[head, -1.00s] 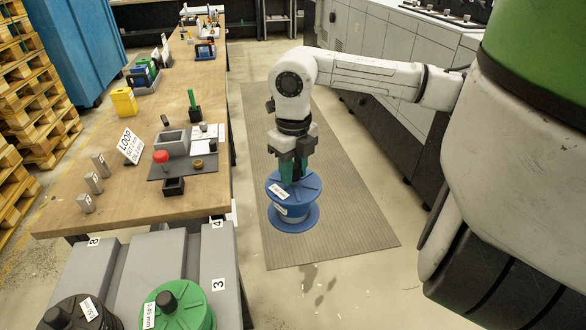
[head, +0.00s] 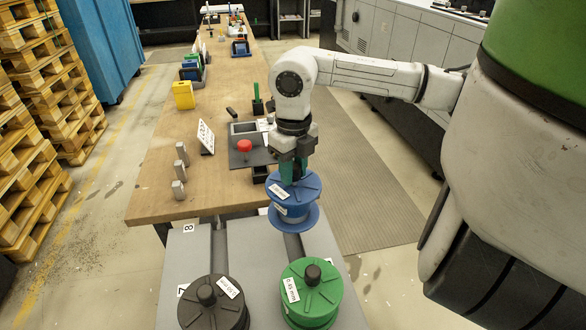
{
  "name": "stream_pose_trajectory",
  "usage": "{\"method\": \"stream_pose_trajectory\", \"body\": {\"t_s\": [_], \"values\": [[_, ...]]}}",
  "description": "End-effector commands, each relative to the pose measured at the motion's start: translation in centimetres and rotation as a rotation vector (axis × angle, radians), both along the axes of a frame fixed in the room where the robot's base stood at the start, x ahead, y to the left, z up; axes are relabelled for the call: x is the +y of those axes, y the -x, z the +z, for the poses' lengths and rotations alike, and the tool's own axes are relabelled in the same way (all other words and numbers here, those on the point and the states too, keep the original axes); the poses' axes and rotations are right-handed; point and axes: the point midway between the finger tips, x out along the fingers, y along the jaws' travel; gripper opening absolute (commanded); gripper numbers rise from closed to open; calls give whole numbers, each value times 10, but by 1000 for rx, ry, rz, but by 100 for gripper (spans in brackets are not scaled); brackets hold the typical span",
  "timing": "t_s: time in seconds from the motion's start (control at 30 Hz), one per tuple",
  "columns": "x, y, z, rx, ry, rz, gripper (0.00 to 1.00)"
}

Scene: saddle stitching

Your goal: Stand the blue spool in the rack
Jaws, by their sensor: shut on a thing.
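The blue spool (head: 294,188) hangs upright under my gripper (head: 292,176), which is shut on its top hub. It has a white label on its upper flange. It is over or near the far edge of the grey rack (head: 184,262); I cannot tell whether it touches. The rack, at the bottom centre, has numbered places; the labels 8 and 7 show at its left side. A black spool (head: 213,303) and a green spool (head: 312,293) stand in its near places. My gripper's fingertips are partly hidden by the spool's hub.
The wooden bench (head: 160,160) lies beyond the rack, with metal blocks (head: 179,189), a sign (head: 205,138) and a red knob (head: 244,146). Yellow pallets (head: 28,130) stand at the left. A grey mat (head: 365,180) covers floor at the right.

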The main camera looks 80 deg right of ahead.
Motion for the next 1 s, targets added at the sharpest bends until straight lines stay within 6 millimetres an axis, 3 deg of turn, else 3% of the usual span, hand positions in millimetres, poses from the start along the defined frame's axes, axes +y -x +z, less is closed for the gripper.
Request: {"method": "stream_pose_trajectory", "body": {"t_s": [0.77,1.0], "values": [[-1,-1,-1,-2,2,0,0],[-1,-1,-19,-2,0,0,0]]}}
